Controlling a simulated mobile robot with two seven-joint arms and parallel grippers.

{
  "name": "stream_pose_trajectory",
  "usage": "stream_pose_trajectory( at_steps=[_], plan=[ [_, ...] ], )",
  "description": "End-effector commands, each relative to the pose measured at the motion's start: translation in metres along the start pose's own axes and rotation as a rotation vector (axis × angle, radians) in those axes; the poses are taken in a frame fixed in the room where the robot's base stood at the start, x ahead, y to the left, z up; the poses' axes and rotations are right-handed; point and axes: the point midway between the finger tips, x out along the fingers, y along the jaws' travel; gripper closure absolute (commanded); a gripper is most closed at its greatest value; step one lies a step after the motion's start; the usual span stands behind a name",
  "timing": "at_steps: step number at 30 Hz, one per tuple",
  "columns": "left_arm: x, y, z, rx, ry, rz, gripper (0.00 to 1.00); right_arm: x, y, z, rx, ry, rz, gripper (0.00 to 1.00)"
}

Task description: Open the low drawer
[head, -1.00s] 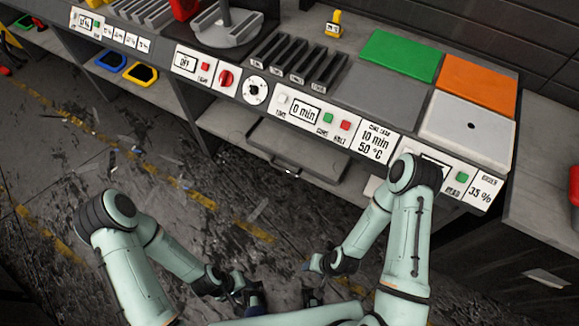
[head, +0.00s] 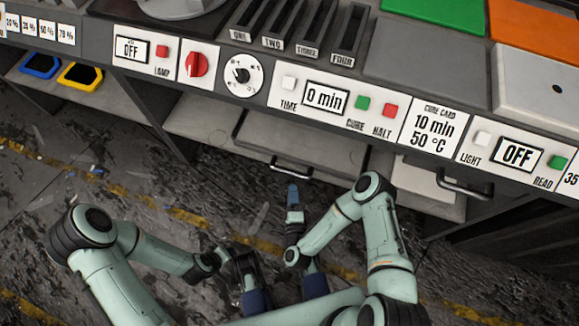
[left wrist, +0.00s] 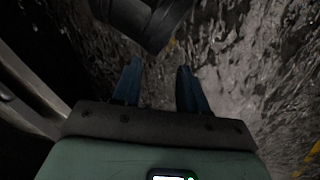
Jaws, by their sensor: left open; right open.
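The low drawer (head: 262,140) is a grey panel with a dark edge under the middle of the bench in the head view. Its handle (head: 293,173) is a small bar at the lower edge. I cannot tell if the drawer stands slightly out. My right gripper (head: 293,194) is open, with blue fingers showing just below the handle in the picture; no contact is visible. My left gripper (left wrist: 159,66) is open and empty in the left wrist view, over the dark floor. In the head view it is low in the picture and partly hidden.
A second bar handle (head: 465,187) is under the bench at the right. The bench front carries a control panel (head: 325,98) with buttons and dials. Blue (head: 40,65) and yellow (head: 80,75) bins sit on a low shelf at the left. The floor in front is scuffed, with yellow lines.

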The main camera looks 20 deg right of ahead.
Motion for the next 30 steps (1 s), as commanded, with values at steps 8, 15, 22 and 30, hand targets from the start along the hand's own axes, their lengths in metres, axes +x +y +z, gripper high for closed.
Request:
stream_pose_trajectory(
  at_steps=[8, 15, 22, 30],
  plan=[
    [0.029, -0.013, -0.028, -0.011, 0.078, -0.014, 0.57, 0.052, 0.002, 0.0, -0.002, 0.002, -0.004, 0.52],
    [0.047, -0.034, 0.002, -0.034, -0.014, -0.051, 0.57, 0.097, 0.001, 0.0, -0.002, 0.001, -0.001, 0.52],
    [0.053, -0.044, 0.014, -0.045, -0.053, -0.068, 0.57, 0.116, 0.001, 0.0, -0.003, -0.001, 0.0, 0.52],
    [0.053, -0.044, 0.015, -0.047, -0.058, -0.07, 0.57, 0.118, 0.0, 0.001, -0.003, -0.001, 0.001, 0.52]
  ],
)
